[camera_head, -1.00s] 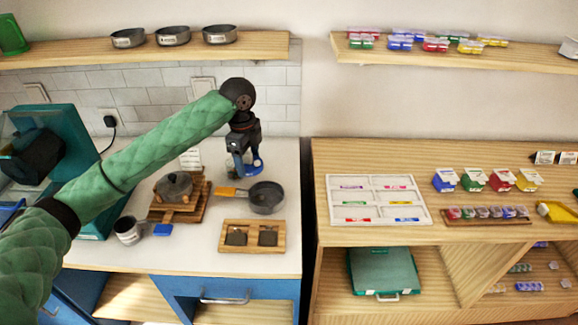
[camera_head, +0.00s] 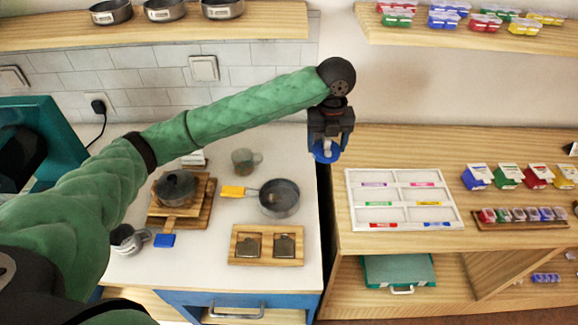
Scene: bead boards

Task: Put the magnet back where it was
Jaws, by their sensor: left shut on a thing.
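My left gripper (camera_head: 328,146) points down at the right end of the white counter, near the gap before the wooden bench. It is shut on a blue rounded piece (camera_head: 325,156), apparently the magnet, and holds it in the air. The fingers partly cover the piece, so its full shape is hidden. My right gripper is not in view.
A white compartment board (camera_head: 404,199) lies on the wooden bench (camera_head: 365,150).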

